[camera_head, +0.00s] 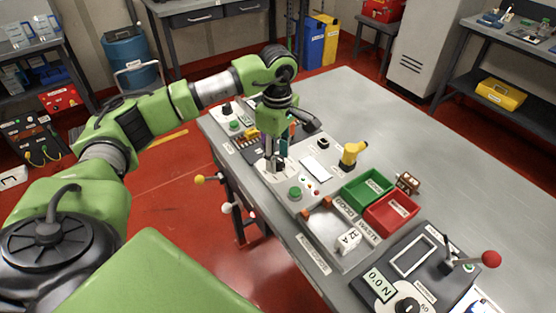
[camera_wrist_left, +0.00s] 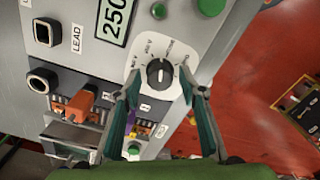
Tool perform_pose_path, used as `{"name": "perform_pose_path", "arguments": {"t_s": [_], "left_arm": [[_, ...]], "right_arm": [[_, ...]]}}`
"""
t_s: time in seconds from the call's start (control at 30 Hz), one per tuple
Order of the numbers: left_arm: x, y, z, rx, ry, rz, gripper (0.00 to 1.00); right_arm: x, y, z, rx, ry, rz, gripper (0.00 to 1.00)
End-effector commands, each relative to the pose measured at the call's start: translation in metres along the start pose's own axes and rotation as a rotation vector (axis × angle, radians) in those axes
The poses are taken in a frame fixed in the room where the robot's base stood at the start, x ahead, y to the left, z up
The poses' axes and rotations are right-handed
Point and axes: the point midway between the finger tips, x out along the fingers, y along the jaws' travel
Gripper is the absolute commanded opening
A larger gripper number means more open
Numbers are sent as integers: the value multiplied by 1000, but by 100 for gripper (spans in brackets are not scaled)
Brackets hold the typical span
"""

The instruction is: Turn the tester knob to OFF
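The tester knob (camera_wrist_left: 160,71) is a black round knob on a white dial with printed markings, in the left wrist view. Its dial text is too small to read surely, and I cannot tell which marking it points at. The tester's display (camera_wrist_left: 115,17) reads 250. My left gripper (camera_wrist_left: 160,86) is open, one finger on each side of the knob, with visible gaps to it. In the head view my left gripper (camera_head: 275,163) points down over the tester panel at the bench's left edge and hides the knob. My right gripper is not in view.
A green button (camera_wrist_left: 211,6) and LEAD sockets (camera_wrist_left: 46,32) are on the panel near the knob. Green (camera_head: 367,188) and red (camera_head: 392,213) bins, a yellow tool (camera_head: 351,154) and a red-handled lever device (camera_head: 491,259) stand along the bench. The bench's far right (camera_head: 440,160) is clear.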

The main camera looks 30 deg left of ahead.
Motion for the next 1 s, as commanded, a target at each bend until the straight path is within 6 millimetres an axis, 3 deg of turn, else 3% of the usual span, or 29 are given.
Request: {"name": "perform_pose_path", "arguments": {"t_s": [0.17,0.3,0.53,0.8,1.0], "left_arm": [[0,0,0,0,0,0,38],[0,0,0,0,0,0,6],[1,0,0,39,0,1,6],[1,1,0,390,0,2,6],[0,0,0,503,-1,0,6]], "right_arm": [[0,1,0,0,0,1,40],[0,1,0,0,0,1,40],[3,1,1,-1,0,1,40],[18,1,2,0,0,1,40],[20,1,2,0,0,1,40]]}}
